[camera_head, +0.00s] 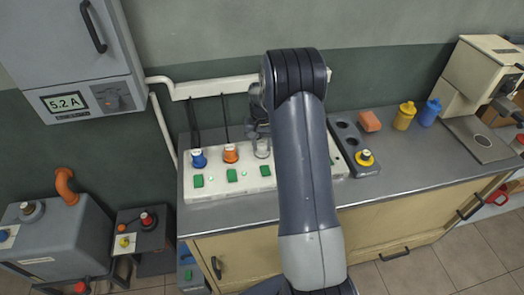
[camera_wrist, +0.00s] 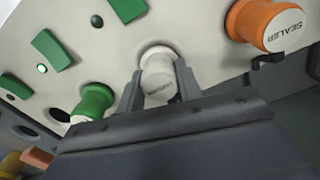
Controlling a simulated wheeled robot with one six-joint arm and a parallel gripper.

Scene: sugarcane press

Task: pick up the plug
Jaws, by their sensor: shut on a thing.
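The white plug (camera_wrist: 158,72) stands between the two fingers of my gripper (camera_wrist: 157,88) in the wrist view, with its base at the pale panel and its printed label too blurred to read. In the head view my gripper (camera_head: 260,128) reaches down over the white plug (camera_head: 262,149), partly hiding it. The gripper is shut on the white plug. An orange plug (camera_wrist: 268,24) marked SEALER sits beside it, and a green plug (camera_wrist: 92,103) sits on its other side. The pale socket strip (camera_head: 222,186) lies on the counter and also holds a blue plug (camera_head: 198,159).
Green switches (camera_head: 232,175) line the strip's front. A grey holder (camera_head: 345,128) with a yellow plug (camera_head: 365,158) stands to the right. Yellow and blue bottles (camera_head: 404,116) and a beige machine (camera_head: 478,68) stand farther right. A grey cabinet (camera_head: 72,45) hangs upper left.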

